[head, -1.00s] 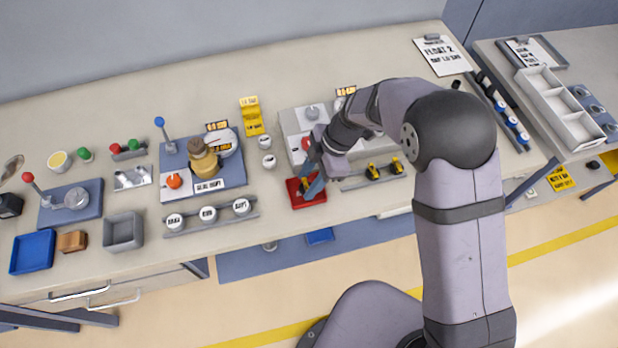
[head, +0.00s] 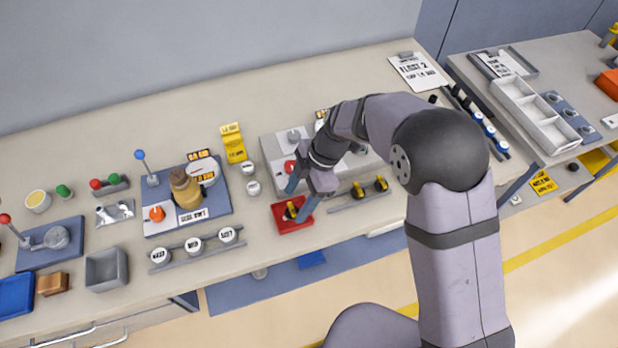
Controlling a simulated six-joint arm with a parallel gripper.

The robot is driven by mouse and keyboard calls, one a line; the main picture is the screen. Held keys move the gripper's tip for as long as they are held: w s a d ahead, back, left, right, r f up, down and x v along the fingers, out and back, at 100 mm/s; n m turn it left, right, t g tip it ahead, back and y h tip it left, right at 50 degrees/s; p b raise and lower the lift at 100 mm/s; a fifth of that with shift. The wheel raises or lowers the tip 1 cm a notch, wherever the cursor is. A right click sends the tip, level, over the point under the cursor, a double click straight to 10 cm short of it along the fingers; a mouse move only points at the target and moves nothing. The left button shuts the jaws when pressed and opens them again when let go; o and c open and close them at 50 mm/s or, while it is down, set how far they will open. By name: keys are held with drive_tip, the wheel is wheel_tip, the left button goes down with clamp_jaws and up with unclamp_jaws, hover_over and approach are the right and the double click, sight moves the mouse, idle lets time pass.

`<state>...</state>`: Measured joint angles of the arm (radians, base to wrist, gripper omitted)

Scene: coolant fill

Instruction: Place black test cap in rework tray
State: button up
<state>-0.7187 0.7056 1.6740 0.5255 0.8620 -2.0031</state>
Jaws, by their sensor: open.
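The red tray (head: 305,226), which fits the rework tray, lies near the front edge of the bench. A small black cap with a yellow mark (head: 291,211) sits inside the tray, partly hidden by a finger. My gripper (head: 298,197) is just above the tray, its blue-grey fingers spread apart. One finger is toward the back left and the other toward the front right near the cap. I cannot tell whether a finger touches the cap.
Two similar black and yellow pieces (head: 369,187) stand on a rail right of the tray. A grey panel with a red knob (head: 275,150) is behind my gripper. White round caps stand on another rail (head: 196,248) to the left. Bare bench lies between that rail and the tray.

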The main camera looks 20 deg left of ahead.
drive_tip(key=b+v, duration=0.2)
drive_tip(key=v, duration=0.7)
drive_tip(key=shift+r, duration=0.35)
drive_tip(key=shift+w+d, duration=0.1)
drive_tip(key=shift+d, duration=0.05)
drive_tip(key=d+f+m+t+h, duration=0.1)
drive_tip(key=d+f+m+t, duration=0.1)
drive_tip(key=d+m, duration=1.4)
drive_tip(key=s+d+f+m, duration=0.1)
drive_tip(key=s+d+m, duration=0.1)
drive_tip(key=d, duration=0.4)
drive_tip(key=s+d+f+m+h, duration=0.1)
drive_tip(key=s+d+m, duration=0.2)
drive_tip(key=d+m, duration=0.2)
drive_tip(key=s+d+f+m+t+h, duration=0.1)
drive_tip(key=s+d+m, duration=0.2)
drive_tip(key=d, duration=0.4)
drive_tip(key=shift+m, duration=0.5)
